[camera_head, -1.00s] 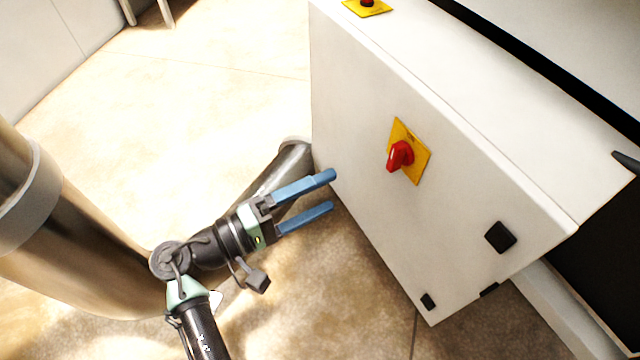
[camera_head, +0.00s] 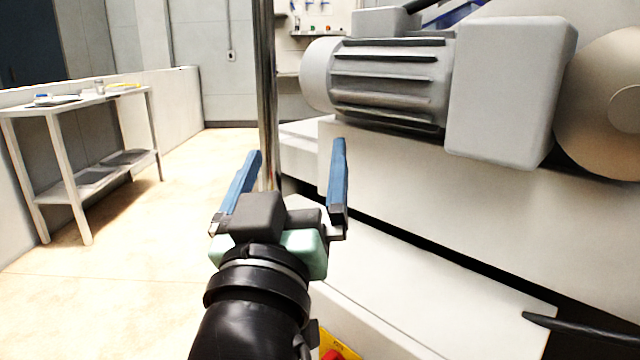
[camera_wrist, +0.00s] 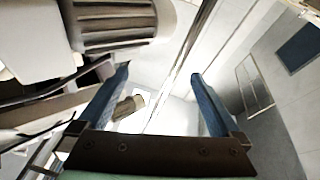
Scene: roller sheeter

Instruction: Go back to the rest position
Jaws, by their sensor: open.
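My gripper (camera_head: 296,165) is open, with its two blue fingers spread and pointing up and away in the head view. Nothing is between the fingers. It is raised in front of the sheeter, left of the grey ribbed motor (camera_head: 390,85). The wrist view also shows the open gripper (camera_wrist: 162,85) with an empty gap. The white control cabinet (camera_head: 420,300) lies below and to the right of the gripper. A red knob on a yellow plate (camera_head: 345,348) shows only partly at the bottom edge.
A vertical metal pole (camera_head: 266,90) stands behind the gripper; contact cannot be told. A dark lever (camera_head: 580,330) sticks out at the lower right. A white table (camera_head: 45,110) stands at the left by the wall. The floor (camera_head: 150,250) between is clear.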

